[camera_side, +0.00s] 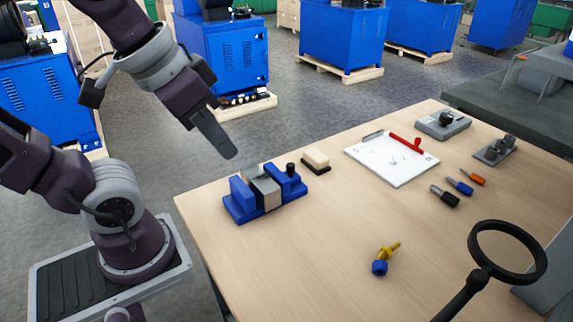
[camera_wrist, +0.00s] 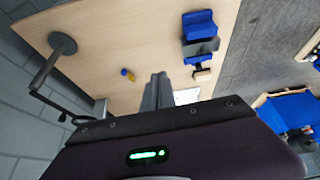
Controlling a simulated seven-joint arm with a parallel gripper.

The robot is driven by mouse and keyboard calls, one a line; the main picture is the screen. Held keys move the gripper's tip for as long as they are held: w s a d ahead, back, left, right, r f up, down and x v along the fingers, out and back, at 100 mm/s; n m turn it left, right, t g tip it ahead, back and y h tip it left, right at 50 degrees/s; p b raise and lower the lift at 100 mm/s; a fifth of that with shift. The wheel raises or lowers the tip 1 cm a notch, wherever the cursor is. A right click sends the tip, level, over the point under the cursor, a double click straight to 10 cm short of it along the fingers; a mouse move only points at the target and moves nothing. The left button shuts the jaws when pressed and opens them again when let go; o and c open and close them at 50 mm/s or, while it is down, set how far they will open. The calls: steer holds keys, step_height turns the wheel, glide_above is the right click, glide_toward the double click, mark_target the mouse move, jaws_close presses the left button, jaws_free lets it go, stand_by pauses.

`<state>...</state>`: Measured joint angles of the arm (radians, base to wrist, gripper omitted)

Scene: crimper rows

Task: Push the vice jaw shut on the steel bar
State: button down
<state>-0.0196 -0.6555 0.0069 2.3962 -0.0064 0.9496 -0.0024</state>
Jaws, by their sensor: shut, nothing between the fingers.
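The blue vice (camera_side: 257,208) stands near the table's left edge in the side view, with upright blue jaws. The grey steel bar (camera_side: 264,188) stands between the jaws; I cannot tell whether both jaws touch it. A black knob (camera_side: 290,169) shows at the right end. In the wrist view the vice (camera_wrist: 198,22) is at upper right, with the grey bar (camera_wrist: 205,47) across it. My gripper (camera_side: 229,152) is shut and empty, above and behind the vice, clear of it. Its closed fingers (camera_wrist: 158,88) show in the wrist view.
A brush-like block (camera_side: 316,160) lies right behind the vice. A clipboard (camera_side: 385,165) with a red tool, several screwdrivers (camera_side: 459,186), a yellow and blue fitting (camera_side: 381,266) and a magnifier (camera_side: 507,250) occupy the rest. The table in front of the vice is clear.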

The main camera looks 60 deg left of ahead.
steer(key=w+a+r+n+g, duration=0.2)
steer(key=w+a, duration=0.2)
steer(key=w, duration=0.6)
steer(key=w+a+r+n+g, duration=0.15)
steer(key=w+a, duration=0.25)
steer(key=w, duration=0.7)
steer(key=w+a+f+n+g+h, duration=0.1)
steer(key=w+a+f+g, duration=0.1)
steer(key=w+a+f, duration=0.4)
steer(key=w+a+f+n+g, duration=0.1)
steer(key=w+a+f+g, duration=0.2)
steer(key=f, duration=0.4)
steer(key=shift+m+t, duration=0.25)
steer(key=shift+t, duration=0.2)
steer(key=x, duration=0.3)
steer(key=s+x, duration=0.1)
steer(key=x, duration=0.3)
steer(key=s+x, duration=0.1)
steer(key=x, duration=0.3)
steer(key=shift+s+d+r, duration=0.25)
steer(key=shift+d+r, duration=0.05)
steer(key=shift+d, duration=0.1)
steer(key=shift+s+d, duration=0.2)
steer(key=shift+s, duration=0.25)
